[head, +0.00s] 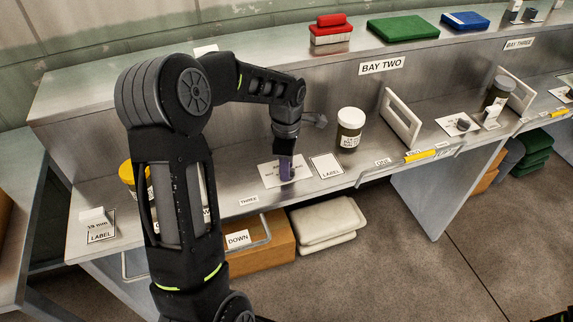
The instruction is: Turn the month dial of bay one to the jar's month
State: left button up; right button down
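My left gripper (286,150) points down over a white printed card (270,173) on the grey metal counter. A yellow-lidded jar (128,173) is partly hidden behind my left arm. No bay one sign is readable.
A LABEL card (327,167) lies right of the printed card. A white divider frame (402,117) stands beyond the white-lidded jar. The BAY TWO sign (381,65) is on the upper shelf, which holds a red block (331,30) and a green pad (402,29).

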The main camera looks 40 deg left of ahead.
pick_arm(q)
grip_shut()
dwell(0.3)
dwell(0.3)
